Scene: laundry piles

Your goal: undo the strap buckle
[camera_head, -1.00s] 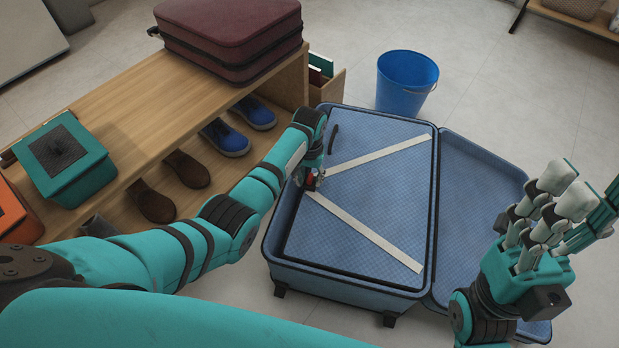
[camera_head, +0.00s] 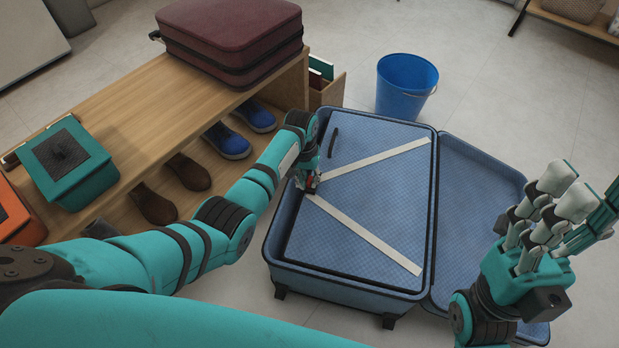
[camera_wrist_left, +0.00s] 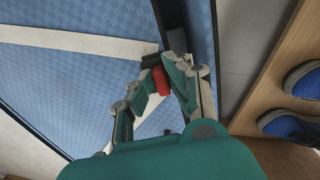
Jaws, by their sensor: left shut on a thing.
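The open blue suitcase (camera_head: 345,290) lies on the floor with two pale straps (camera_head: 375,158) crossing its blue inner panel toward its left side. My left gripper (camera_head: 310,185) is at the left inner edge, where the straps meet. In the left wrist view, its fingers (camera_wrist_left: 164,84) are shut on the buckle, of which a red part (camera_wrist_left: 161,80) and a dark end (camera_wrist_left: 148,60) show. The fingers hide the rest, so I cannot tell whether its halves are joined. My right gripper (camera_head: 566,188) is open and empty, raised at the right over the suitcase lid (camera_head: 470,190).
A wooden bench (camera_head: 125,100) stands left of the suitcase, carrying a maroon case (camera_head: 230,35) and a teal box (camera_head: 65,160). Shoes (camera_head: 228,140) sit beneath it. A blue bucket (camera_head: 405,85) stands behind the suitcase.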

